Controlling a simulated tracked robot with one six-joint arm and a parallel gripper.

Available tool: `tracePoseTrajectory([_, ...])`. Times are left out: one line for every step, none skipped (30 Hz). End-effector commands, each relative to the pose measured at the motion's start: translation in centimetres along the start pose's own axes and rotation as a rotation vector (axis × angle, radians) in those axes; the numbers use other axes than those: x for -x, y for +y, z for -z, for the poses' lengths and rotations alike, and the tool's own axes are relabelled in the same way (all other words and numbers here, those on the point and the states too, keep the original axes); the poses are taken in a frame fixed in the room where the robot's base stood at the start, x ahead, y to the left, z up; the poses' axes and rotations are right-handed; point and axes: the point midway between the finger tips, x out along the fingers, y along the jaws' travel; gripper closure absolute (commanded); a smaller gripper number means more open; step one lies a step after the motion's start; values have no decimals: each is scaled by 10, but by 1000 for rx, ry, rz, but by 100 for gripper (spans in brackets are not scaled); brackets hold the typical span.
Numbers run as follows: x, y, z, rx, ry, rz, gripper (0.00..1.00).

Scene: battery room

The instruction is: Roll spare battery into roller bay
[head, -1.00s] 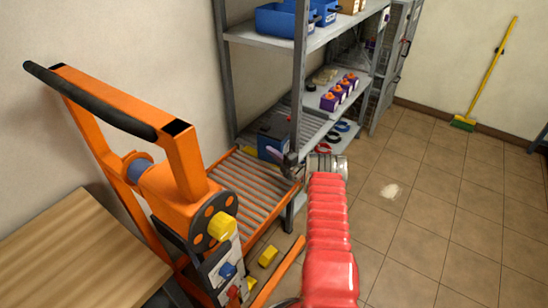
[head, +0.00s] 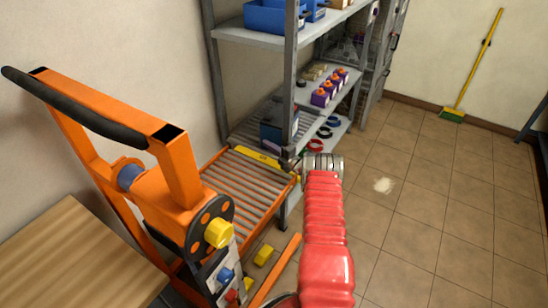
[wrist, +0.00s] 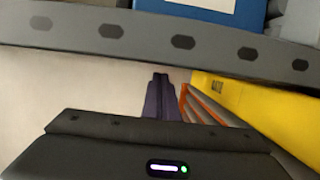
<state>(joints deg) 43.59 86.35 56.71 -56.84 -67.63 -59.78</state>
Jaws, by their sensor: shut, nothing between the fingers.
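The spare battery (head: 271,137), dark with blue on it, stands inside the roller bay (head: 243,128), on the grey rollers of the shelf's lower level. The shelf post partly hides that area. The orange trolley's roller deck (head: 240,190) butts up to the bay and is empty. A yellow gate bar (head: 255,158) lies across the deck's far end; the wrist view shows its lettered face (wrist: 255,105). My gripper (head: 288,162) is shut and empty, beside the post at the gate's right end. Its dark fingers (wrist: 160,90) are together in the wrist view.
The grey shelf post (head: 290,85) stands close to my gripper. Several purple units (head: 325,92) sit on the middle shelf, blue bins (head: 272,17) above. A wooden bench top (head: 80,245) is at left. Tiled floor on the right is open, with a pale spot (head: 383,185).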

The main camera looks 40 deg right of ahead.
Motion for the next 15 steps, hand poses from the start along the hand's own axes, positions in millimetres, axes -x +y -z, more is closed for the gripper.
tracePoseTrajectory([0,0,4,-1,1,1,100])
tracePoseTrajectory([0,0,6,-1,2,1,100])
tracePoseTrajectory([0,0,10,-2,3,1,100])
tracePoseTrajectory([0,0,13,-1,5,1,100])
tracePoseTrajectory([1,0,16,-1,6,1,100])
tracePoseTrajectory([1,0,21,-2,7,1,100])
tracePoseTrajectory([1,0,25,-2,7,1,100])
tracePoseTrajectory([1,-1,28,-2,8,1,100])
tracePoseTrajectory([2,0,33,-1,9,1,100])
tracePoseTrajectory([2,-1,36,-2,9,2,100])
tracePoseTrajectory([3,-1,40,-2,10,2,100])
tracePoseTrajectory([10,-1,38,-1,7,2,100])
tracePoseTrajectory([15,-1,37,-1,7,2,100])
tracePoseTrajectory([19,-1,38,-2,8,2,100])
tracePoseTrajectory([25,-1,38,-1,8,1,100])
